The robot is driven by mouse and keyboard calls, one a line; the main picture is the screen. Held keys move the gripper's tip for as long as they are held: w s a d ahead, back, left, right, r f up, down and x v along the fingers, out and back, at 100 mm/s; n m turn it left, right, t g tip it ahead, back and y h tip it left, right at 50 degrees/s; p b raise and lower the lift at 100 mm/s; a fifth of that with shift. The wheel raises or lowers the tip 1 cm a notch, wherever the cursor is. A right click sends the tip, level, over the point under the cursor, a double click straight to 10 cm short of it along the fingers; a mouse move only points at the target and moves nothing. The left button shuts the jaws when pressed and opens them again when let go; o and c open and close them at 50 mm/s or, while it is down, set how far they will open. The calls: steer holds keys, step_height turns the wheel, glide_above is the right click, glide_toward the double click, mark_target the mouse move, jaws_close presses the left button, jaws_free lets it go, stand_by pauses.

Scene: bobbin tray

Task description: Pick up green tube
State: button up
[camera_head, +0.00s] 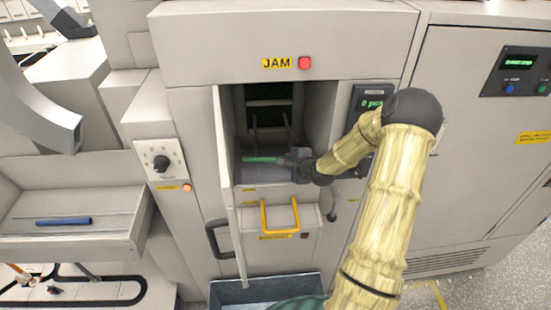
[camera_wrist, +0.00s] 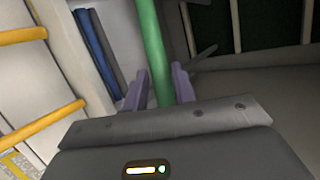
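The green tube (camera_head: 258,160) lies level inside the open bay of the central machine. My gripper (camera_head: 288,160) reaches into the bay from the right, at the tube's right end. In the wrist view the green tube (camera_wrist: 150,40) runs down between the two purple fingertips of my gripper (camera_wrist: 160,78), with its lower end hidden behind the gripper body. Each finger is very close to one side of the tube. I cannot tell whether they touch it or press on it.
The bay's open door (camera_head: 228,190) stands to the left of my gripper. A yellow handle (camera_head: 280,201) is below the bay. A blue tube (camera_head: 63,221) lies on the left tray (camera_head: 120,226). An open bin (camera_head: 230,292) stands on the floor below.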

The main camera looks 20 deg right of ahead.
stand_by(0.4)
steer(key=shift+s, duration=0.1)
jaws_close()
steer(key=shift+r, duration=0.1)
step_height(320, 180, up, 10)
steer(key=b, duration=0.2)
stand_by(0.6)
